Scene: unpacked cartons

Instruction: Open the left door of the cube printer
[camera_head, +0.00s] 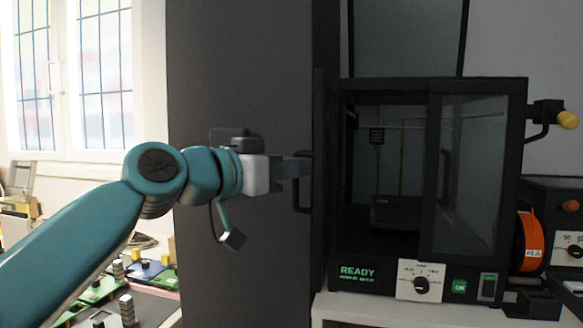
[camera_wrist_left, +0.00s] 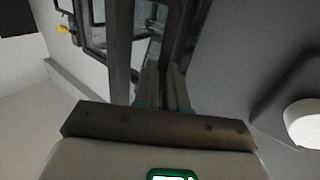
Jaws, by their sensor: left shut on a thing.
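The black cube printer (camera_head: 432,266) stands on a white surface, with a READY panel on its front. Its left door (camera_head: 320,170) is swung out and shows nearly edge-on, so the left half of the front is open to the inside. The right door (camera_head: 470,170) is shut across its half. My left gripper (camera_head: 302,168) is shut on the left door's dark handle (camera_head: 300,196), on the door's left side. In the left wrist view the fingers (camera_wrist_left: 166,90) reach up toward the door and printer; the exact grip on the handle is hard to make out there.
A tall dark grey panel (camera_head: 235,60) stands behind my left arm. An orange spool (camera_head: 530,242) and a yellow knob (camera_head: 567,120) are at the printer's right. Circuit boards (camera_head: 100,290) lie on a table at lower left, under a window.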

